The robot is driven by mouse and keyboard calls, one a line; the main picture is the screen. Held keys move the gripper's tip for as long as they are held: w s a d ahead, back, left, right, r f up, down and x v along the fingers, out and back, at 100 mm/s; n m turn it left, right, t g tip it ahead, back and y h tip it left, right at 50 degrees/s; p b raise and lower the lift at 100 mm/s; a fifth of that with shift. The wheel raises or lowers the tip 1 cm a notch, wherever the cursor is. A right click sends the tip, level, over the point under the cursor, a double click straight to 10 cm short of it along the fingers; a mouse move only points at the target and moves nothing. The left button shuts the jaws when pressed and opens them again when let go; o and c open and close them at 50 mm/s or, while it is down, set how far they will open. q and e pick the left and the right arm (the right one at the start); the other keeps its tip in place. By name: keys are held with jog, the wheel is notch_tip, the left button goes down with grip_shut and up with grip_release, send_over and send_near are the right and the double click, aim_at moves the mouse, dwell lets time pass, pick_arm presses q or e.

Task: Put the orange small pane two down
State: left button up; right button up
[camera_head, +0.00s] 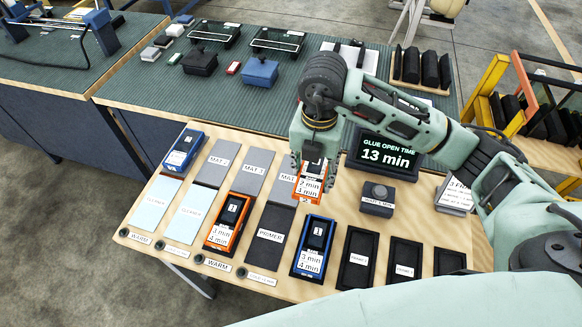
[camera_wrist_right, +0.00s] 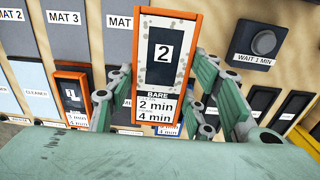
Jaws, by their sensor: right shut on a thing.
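My right gripper (camera_head: 313,165) is shut on the orange small pane two (camera_head: 309,185), above the far right of the mat row. In the right wrist view the pane (camera_wrist_right: 163,60) stands between the fingers of the gripper (camera_wrist_right: 165,90). It has an orange frame, a "2" label and a card reading "BARE", "2 min" and "4 min". It overlaps a grey mat (camera_head: 284,183) whose number is partly hidden. Mat 3 (camera_head: 252,172) and another mat (camera_head: 218,162) lie bare to the left. I cannot tell whether the pane touches the table. My left gripper is not in view.
Orange pane one (camera_head: 229,221) and a blue pane (camera_head: 315,246) lie in the front row, with another blue pane (camera_head: 183,151) at the left. A wait button (camera_head: 378,198) and a "GLUE OPEN TIME 13 min" display (camera_head: 385,156) stand right. Black frames (camera_head: 358,258) lie front right.

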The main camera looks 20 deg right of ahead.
jog(key=p, duration=0.1)
send_near(291, 179)
jog(key=shift+s+d+f, duration=0.15)
jog(key=shift+s+f, duration=0.05)
jog(key=shift+s, duration=0.2)
jog(key=shift+s+d+f, duration=0.1)
jog(key=shift+s+f, duration=0.05)
jog(key=shift+s, duration=0.25)
jog(key=shift+w+a+f, duration=0.3)
jog(key=shift+w+f, duration=0.45)
jog(key=shift+w, duration=0.1)
notch_tip(291, 179, down, 3)
jog(key=shift+f+p, duration=0.1)
jog(key=shift+p, duration=0.55)
jog(key=shift+f, duration=0.3)
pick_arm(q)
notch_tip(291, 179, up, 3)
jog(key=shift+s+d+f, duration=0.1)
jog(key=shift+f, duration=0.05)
pick_arm(e)
jog(key=shift+f, duration=0.2)
jog(key=o, duration=1.3)
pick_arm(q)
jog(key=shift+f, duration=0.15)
pick_arm(e)
jog(key=shift+o, duration=0.2)
